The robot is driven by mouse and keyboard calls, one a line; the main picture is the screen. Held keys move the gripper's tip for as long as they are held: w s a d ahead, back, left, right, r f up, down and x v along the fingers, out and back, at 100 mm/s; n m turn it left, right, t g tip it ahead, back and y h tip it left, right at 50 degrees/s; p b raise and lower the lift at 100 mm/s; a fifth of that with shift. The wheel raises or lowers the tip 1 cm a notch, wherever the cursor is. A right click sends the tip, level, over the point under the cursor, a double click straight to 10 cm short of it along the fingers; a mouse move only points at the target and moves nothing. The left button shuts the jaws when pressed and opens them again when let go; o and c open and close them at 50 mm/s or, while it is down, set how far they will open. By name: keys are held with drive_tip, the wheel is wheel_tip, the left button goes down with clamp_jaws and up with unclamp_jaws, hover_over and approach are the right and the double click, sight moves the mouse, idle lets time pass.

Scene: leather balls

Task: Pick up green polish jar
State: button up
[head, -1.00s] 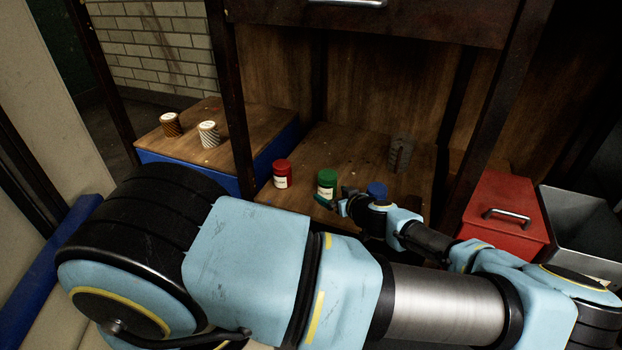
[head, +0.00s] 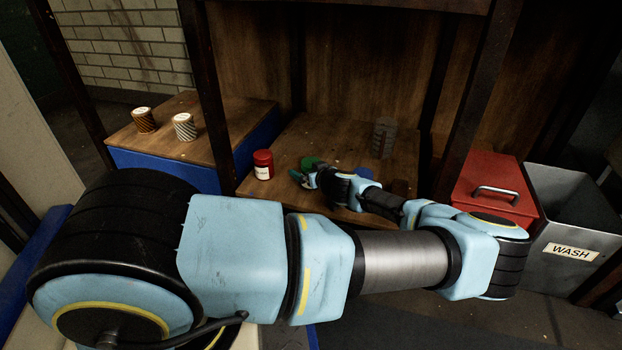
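The green polish jar (head: 310,162) stands on the wooden shelf board (head: 325,140). Only its green lid and upper part show; my gripper hides its lower part. My gripper (head: 300,178) is low over the board, right in front of the jar and overlapping it in the picture. I cannot tell whether the fingers touch the jar or are around it. The finger gap is too small and dark to read. A red jar (head: 263,165) with a pale label stands to the left of the green one. A blue jar (head: 365,173) is partly hidden behind my wrist on the right.
A dark grey ridged object (head: 384,138) stands farther back on the board. A red box with a handle (head: 495,192) and a grey bin marked WASH (head: 575,215) are at right. Dark posts frame the shelf.

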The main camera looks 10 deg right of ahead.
drive_tip(key=shift+w, duration=0.2)
clamp_jaws()
idle(0.7)
